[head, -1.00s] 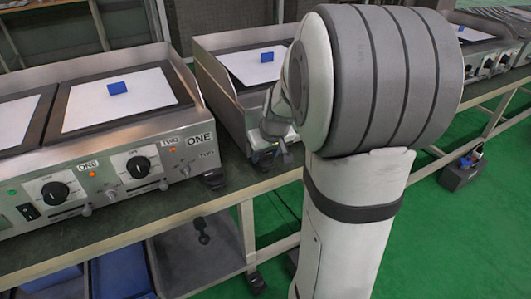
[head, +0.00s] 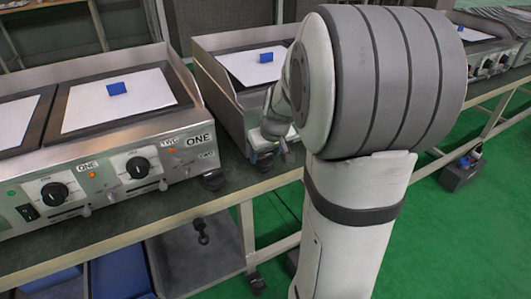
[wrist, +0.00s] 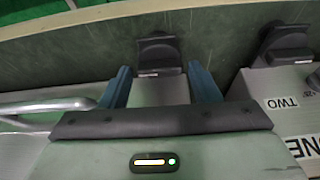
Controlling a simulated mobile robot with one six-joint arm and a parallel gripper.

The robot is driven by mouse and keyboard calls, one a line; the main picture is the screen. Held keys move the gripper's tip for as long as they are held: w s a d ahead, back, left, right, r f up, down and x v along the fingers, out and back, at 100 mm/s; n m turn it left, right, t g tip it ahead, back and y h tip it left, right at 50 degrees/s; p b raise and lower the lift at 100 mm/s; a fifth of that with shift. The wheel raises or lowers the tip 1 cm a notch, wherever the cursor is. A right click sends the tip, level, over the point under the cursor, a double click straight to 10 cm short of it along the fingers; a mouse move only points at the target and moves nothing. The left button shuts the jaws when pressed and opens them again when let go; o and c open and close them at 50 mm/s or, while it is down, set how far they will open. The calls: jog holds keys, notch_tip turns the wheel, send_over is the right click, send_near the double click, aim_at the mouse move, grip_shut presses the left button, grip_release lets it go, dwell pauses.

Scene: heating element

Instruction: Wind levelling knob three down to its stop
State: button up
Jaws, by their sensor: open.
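In the wrist view a black levelling knob (wrist: 158,53) stands at the foot of the unit's corner, over the dark bench top. My gripper (wrist: 158,82) is open, its two blue fingers on either side of the line to this knob, with their tips close to its near edge. I cannot tell whether they touch it. No number label for this knob is readable. A second black knob (wrist: 285,44) is to the right, beside a "TWO" label. In the head view my gripper (head: 286,150) is small, in front of the middle unit, and hides that knob.
The left hot-plate unit (head: 188,158), marked ONE, stands close to the left of my gripper, with a levelling knob (head: 212,181) at its corner. The middle unit (head: 204,68) is partly hidden by my arm. A metal bar (wrist: 45,106) shows at left in the wrist view.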

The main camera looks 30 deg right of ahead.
jog(key=p+v, duration=0.2)
jog(key=v, duration=0.5)
jog(key=shift+r, duration=0.15)
jog(key=shift+s, duration=0.1)
jog(key=s+a+r+p, duration=0.4)
jog(key=s+r+p, duration=0.1)
jog(key=r+p, duration=0.3)
jog(key=s+a+r+g+p, duration=0.1)
jog(key=s+a+r+p, duration=0.3)
jog(key=r+p, duration=0.5)
jog(key=s+a+r+p, duration=0.4)
jog(key=s+r+p, duration=0.3)
jog(key=r+p, duration=0.2)
jog(key=shift+s+a+g+p, duration=0.25)
jog(key=shift+a+g+p, duration=0.15)
jog(key=shift+p, duration=0.3)
jog(key=shift+c, duration=0.3)
